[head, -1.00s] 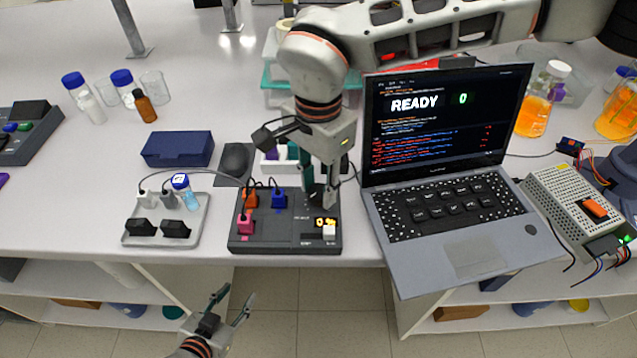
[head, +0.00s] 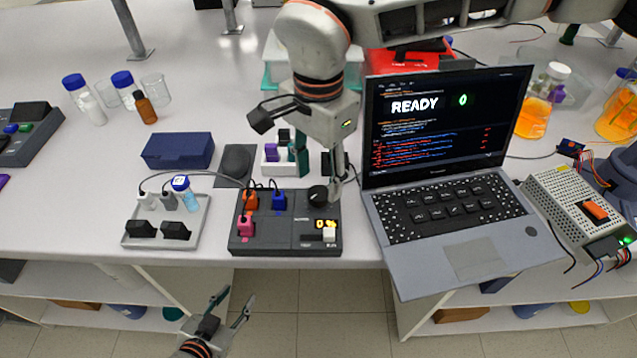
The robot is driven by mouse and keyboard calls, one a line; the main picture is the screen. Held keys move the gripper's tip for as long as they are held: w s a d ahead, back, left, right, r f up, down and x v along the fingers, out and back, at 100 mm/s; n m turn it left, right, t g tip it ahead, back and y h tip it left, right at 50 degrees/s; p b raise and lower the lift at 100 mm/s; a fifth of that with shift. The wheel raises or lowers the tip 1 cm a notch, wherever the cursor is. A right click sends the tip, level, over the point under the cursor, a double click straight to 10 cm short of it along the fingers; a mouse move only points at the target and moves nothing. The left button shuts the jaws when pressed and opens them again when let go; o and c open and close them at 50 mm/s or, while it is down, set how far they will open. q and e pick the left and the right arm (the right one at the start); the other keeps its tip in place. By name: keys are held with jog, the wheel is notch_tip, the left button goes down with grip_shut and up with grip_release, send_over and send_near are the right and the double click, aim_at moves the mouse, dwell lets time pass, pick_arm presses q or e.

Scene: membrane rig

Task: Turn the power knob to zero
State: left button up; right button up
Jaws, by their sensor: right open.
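The dark control box (head: 275,242) sits at the bench's front edge, left of the laptop. My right gripper (head: 320,186) is open and empty above and behind the knob. One finger is on each side of it, and the right fingertip is close to the knob; contact is unclear. My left gripper (head: 232,302) is open and empty in front of the bench, below its top.
The laptop (head: 465,262) stands right of the box, its screen showing READY and a green 0. A grey tray (head: 203,228) with black plugs and a small vial lies left.

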aim_at(318, 194)
notch_tip(318, 194, up, 9)
jog(key=shift+f, duration=0.15)
jog(key=shift+s+f, duration=0.1)
dwell(0.5)
